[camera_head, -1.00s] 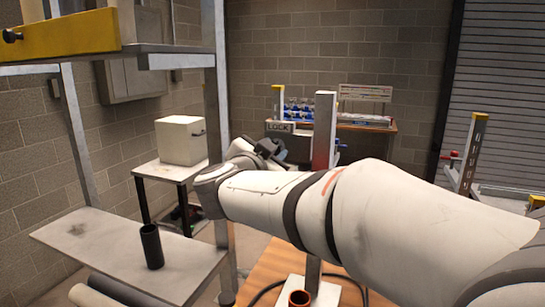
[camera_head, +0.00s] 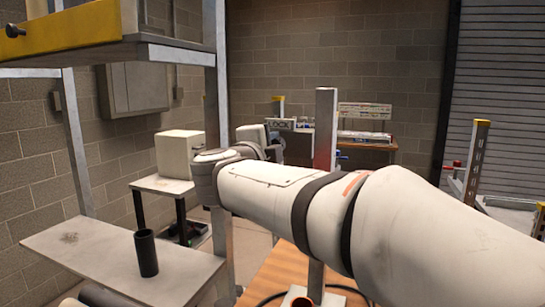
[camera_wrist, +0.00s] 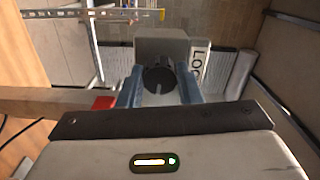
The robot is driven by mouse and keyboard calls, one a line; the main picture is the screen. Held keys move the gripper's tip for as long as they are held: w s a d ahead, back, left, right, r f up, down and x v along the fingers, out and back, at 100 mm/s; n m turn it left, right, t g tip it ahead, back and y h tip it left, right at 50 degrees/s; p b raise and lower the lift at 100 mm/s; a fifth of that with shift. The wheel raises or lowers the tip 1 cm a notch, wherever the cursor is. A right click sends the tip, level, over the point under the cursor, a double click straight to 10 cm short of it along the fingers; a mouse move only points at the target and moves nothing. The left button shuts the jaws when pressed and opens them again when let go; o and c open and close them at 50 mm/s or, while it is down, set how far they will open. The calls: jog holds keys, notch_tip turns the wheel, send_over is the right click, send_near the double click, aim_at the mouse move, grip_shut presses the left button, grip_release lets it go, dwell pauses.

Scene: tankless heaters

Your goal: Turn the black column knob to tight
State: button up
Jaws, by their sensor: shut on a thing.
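The black column knob (camera_wrist: 158,78) is round with a pale mark on its face. It shows in the wrist view against a grey block on the column. My gripper (camera_wrist: 158,93) has its two blue fingers on either side of the knob and is shut on it.
A metal shelf (camera_head: 100,252) with a black cup (camera_head: 146,252) stands at the left, near my arm. A white box (camera_head: 180,154) sits on a small table behind it. A workbench (camera_head: 370,143) is at the back wall. A yellow-topped post (camera_head: 477,160) stands at right.

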jog(key=shift+f+m+b, duration=0.1)
jog(key=shift+m+b, duration=0.5)
jog(key=shift+m, duration=0.5)
jog(key=o, duration=1)
jog(key=shift+c, duration=0.2)
jog(key=shift+s, duration=0.1)
jog(key=v, duration=0.7)
jog(key=shift+s, duration=0.3)
jog(key=shift+a, duration=0.15)
